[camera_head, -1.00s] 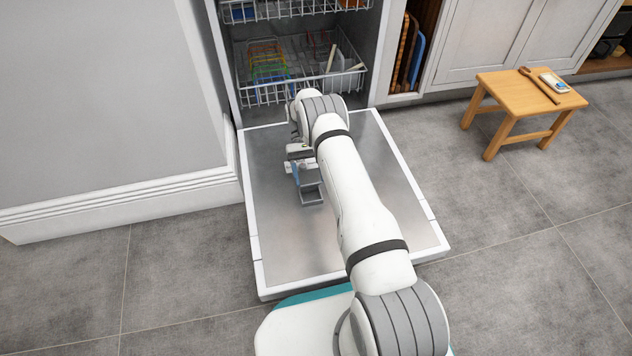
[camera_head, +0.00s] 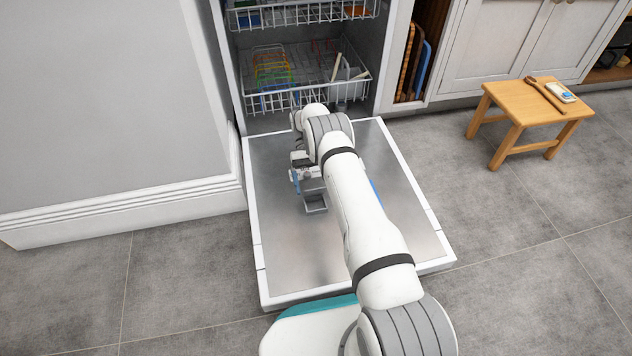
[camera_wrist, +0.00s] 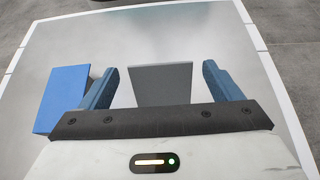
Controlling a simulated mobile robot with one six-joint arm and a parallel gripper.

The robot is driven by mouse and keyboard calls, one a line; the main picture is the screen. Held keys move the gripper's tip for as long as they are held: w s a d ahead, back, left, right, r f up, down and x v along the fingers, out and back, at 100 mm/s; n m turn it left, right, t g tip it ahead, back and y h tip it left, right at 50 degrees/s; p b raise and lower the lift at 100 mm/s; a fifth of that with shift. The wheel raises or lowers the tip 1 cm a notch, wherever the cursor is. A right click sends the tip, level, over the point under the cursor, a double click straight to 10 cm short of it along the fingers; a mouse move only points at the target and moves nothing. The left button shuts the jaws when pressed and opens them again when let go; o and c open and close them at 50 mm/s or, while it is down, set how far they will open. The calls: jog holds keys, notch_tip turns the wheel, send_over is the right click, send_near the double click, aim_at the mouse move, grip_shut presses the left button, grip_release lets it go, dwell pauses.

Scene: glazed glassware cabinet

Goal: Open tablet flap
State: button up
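My gripper (camera_wrist: 160,88) has its two blue-grey fingers spread apart, low over the lowered dishwasher door (camera_head: 285,250). A grey panel (camera_wrist: 160,84) shows between the fingers in the wrist view; contact with them cannot be made out. In the head view a small grey box-like part (camera_head: 315,203) shows just below the gripper. A flat blue piece (camera_wrist: 63,96) lies outside one finger; its edge also shows right of my arm in the head view (camera_head: 377,193). I cannot tell which of these is the tablet flap. My arm hides much of this area.
The dishwasher's lower rack (camera_head: 300,95) holds coloured items behind my gripper. A wooden stool (camera_head: 530,112) with a brush-like item (camera_head: 545,95) and a small white-and-blue item (camera_head: 560,92) stands at right. Trays (camera_head: 412,65) stand in a cabinet slot. Grey floor lies open around the door.

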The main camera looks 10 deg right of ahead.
aim_at(314, 193)
notch_tip(314, 193, up, 10)
jog(key=p, duration=0.4)
jog(key=shift+p, duration=0.3)
jog(key=shift+c, duration=0.4)
